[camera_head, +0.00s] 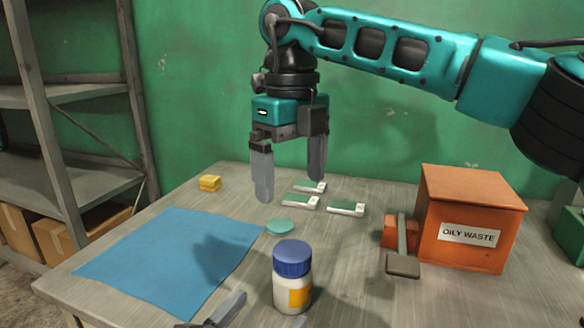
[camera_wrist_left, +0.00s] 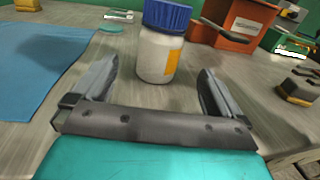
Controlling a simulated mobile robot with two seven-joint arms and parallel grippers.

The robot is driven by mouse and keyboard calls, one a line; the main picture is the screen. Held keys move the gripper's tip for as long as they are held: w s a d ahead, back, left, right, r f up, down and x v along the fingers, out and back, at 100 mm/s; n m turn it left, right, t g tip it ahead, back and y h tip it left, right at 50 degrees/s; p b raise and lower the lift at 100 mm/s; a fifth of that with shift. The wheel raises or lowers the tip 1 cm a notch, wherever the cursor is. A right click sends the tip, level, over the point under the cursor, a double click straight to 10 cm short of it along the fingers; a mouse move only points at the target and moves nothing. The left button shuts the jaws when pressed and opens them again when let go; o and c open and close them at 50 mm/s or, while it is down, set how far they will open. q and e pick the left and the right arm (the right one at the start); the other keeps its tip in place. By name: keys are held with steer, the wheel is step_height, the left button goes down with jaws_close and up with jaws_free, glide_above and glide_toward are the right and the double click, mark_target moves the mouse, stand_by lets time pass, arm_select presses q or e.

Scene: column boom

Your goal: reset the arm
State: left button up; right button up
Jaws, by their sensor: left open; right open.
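My right gripper (camera_head: 290,182) hangs open and empty above the table, its fingers pointing down over the back middle. Its arm comes in from the upper right. My left gripper (camera_head: 270,308) is low at the front edge of the head view, mostly cut off. In the left wrist view its two fingers are spread wide, with nothing held. A white bottle (camera_head: 292,288) with a blue lid and yellow label stands upright just ahead of the left fingers. It also shows in the left wrist view (camera_wrist_left: 157,58), between and beyond the fingertips.
A blue cloth (camera_head: 165,260) lies at left. A yellow block (camera_head: 210,183), green disc (camera_head: 281,227) and several green-white pieces (camera_head: 346,208) lie behind the bottle. An orange "OILY WASTE" box (camera_head: 470,190) stands at right, a grey-handled orange item (camera_head: 402,245) beside it. A shelf (camera_head: 75,95) stands left.

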arm_select(q)
steer(key=shift+s+a, duration=0.35)
steer(key=shift+s, duration=0.3)
